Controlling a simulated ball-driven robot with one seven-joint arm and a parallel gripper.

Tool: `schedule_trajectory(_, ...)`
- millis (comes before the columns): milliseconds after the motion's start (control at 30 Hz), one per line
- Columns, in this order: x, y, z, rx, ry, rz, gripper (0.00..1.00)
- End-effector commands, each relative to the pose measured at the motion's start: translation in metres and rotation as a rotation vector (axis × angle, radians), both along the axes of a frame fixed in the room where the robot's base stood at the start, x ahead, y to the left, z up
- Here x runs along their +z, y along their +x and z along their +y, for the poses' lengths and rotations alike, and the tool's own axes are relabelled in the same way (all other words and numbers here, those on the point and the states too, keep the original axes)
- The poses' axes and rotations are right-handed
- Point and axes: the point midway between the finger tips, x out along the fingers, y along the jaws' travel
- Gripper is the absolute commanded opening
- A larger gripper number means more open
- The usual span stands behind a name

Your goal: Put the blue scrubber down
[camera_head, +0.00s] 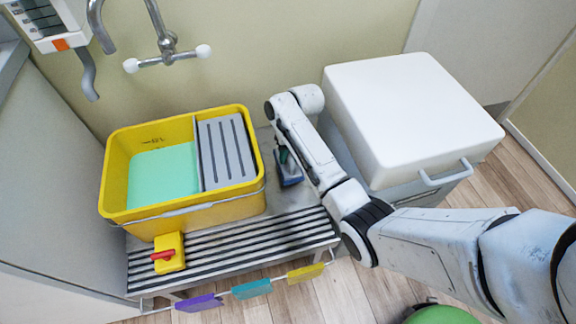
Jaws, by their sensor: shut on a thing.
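The blue scrubber (290,181) shows as a small dark blue shape just right of the yellow bucket, low over the slatted metal bench. My gripper (284,157) points down from the arm's end and is shut on the scrubber. My own arm link hides most of the gripper and part of the scrubber. I cannot tell whether the scrubber touches the bench surface.
The yellow bucket (190,212) holds green liquid and a grey slatted insert (226,152). A yellow block with a red handle (168,254) sits on the bench (240,246). A white-topped cabinet (412,110) stands right. A tap (168,50) is behind. Coloured tags hang in front.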

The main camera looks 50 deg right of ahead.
Motion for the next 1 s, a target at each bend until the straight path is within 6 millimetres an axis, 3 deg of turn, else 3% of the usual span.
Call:
schedule_trajectory(400, -0.044, 0.0, 0.0, -0.001, 0.0, 0.0, 0.0)
schedule_trajectory(800, -0.048, 0.0, 0.0, 0.0, -0.001, -0.002, 0.0)
schedule_trajectory(833, -0.048, 0.0, 0.0, 0.0, -0.001, -0.001, 0.27)
schedule_trajectory(1000, -0.048, 0.0, 0.0, 0.0, -0.001, -0.001, 0.43)
